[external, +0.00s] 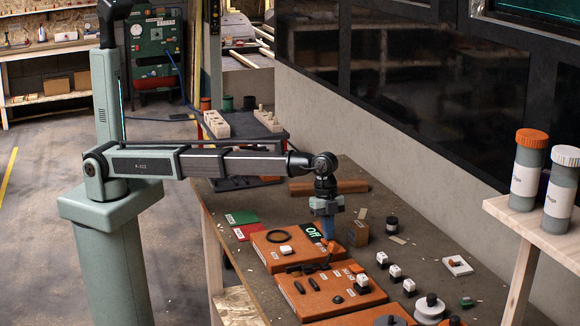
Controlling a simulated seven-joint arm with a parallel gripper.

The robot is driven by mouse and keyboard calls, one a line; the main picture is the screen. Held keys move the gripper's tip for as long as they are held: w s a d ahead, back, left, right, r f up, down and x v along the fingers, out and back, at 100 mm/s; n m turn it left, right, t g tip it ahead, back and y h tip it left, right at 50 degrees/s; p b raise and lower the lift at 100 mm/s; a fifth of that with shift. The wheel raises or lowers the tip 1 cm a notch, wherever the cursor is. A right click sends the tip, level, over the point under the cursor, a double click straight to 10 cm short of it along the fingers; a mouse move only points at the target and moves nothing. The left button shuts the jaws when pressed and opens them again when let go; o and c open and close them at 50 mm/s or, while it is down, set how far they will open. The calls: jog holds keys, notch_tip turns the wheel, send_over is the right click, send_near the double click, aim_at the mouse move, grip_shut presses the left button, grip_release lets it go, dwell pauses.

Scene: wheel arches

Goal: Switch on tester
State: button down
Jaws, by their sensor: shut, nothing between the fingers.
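An orange box (264,246) on the workbench carries a dark display (313,236) that reads "Off", so I take it for the tester. A black ring (278,236) and a small white block (287,250) are on its top. My gripper (327,236) points down at the box's right side, just beside the display, with its bluish fingers shut and empty. A small orange part (327,243) shows at the fingertips. I cannot tell whether the fingers touch it, and they hide part of that area.
A second orange box (312,303) with dark knobs and a white block stands in front. Several small white-and-black parts (395,272) lie to the right. A wooden block (358,233) and a dark cylinder (392,225) stand behind. Green (241,217) and red (246,231) sheets lie left.

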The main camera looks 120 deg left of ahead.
jog(key=shift+r, duration=0.15)
notch_tip(320, 180, up, 13)
jog(key=s+a, duration=0.2)
jog(key=shift+r, duration=0.2)
dwell(0.4)
jog(key=shift+w+d+r, duration=0.15)
jog(key=shift+w+d, duration=0.25)
jog(key=shift+w, duration=0.05)
jog(key=f, duration=0.4)
jog(key=w+d+f, duration=0.1)
jog(key=f, duration=0.3)
jog(key=w+d+f, duration=0.1)
jog(key=f, duration=0.3)
jog(key=shift+f, duration=0.85)
